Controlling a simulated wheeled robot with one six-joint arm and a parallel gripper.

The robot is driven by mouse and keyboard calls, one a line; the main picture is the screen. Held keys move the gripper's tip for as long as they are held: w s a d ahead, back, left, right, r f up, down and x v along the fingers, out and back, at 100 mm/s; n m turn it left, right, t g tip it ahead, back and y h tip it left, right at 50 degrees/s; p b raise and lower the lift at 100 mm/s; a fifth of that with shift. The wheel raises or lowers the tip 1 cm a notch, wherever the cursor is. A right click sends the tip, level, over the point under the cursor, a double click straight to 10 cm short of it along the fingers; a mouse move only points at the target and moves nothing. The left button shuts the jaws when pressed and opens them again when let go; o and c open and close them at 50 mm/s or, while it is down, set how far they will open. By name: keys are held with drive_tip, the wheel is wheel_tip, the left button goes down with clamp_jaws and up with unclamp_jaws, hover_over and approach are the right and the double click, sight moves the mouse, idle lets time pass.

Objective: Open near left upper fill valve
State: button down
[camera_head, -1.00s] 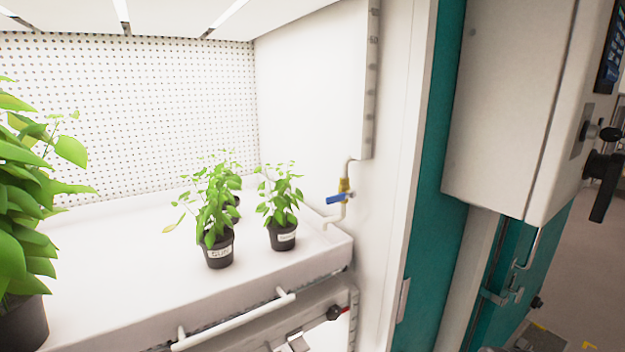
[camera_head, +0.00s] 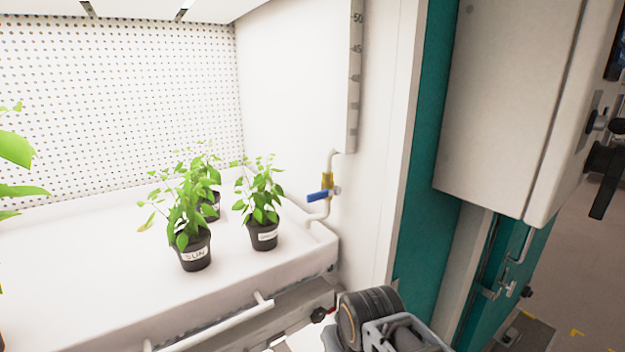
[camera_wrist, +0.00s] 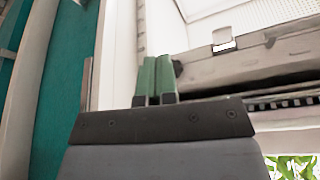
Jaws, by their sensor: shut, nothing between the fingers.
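The fill valve (camera_head: 327,190) is a brass body with a blue lever handle (camera_head: 318,196) on a white pipe, on the chamber's right inner wall in the head view. The blue lever lies roughly crosswise to the pipe, pointing left. My gripper (camera_wrist: 155,80) shows in the wrist view with its green fingers shut together and nothing between them. In the head view part of my arm (camera_head: 370,318) shows at the bottom, below and right of the valve, apart from it. The fingertips are hidden in that view. I cannot make out the valve in the wrist view.
Potted plants (camera_head: 195,254) stand on the white tray (camera_head: 250,280) left of the valve. A white rail (camera_head: 215,328) runs along the tray's front. The chamber's door frame (camera_head: 385,150), teal panel (camera_head: 428,180) and white box (camera_head: 510,100) stand at right.

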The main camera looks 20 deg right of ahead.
wheel_tip(320, 180, up, 39)
drive_tip(key=n+g+y+p, duration=0.1)
drive_tip(key=n+p, duration=0.2)
drive_tip(key=p, duration=0.6)
hover_over(319, 191)
drive_tip(key=s, duration=0.3)
drive_tip(key=shift+s+d+r+n, duration=0.25)
drive_tip(key=shift+d+r+n, duration=0.1)
drive_tip(key=shift+r, duration=0.3)
drive_tip(key=shift+f, duration=0.1)
drive_tip(key=s+d+b+x, duration=0.1)
drive_tip(key=b+x, duration=0.2)
drive_tip(key=x, duration=1)
drive_tip(key=shift+a+f, duration=0.4)
drive_tip(key=shift+f, duration=0.1)
drive_tip(key=shift+d+f, duration=0.1)
drive_tip(key=shift+f, duration=0.05)
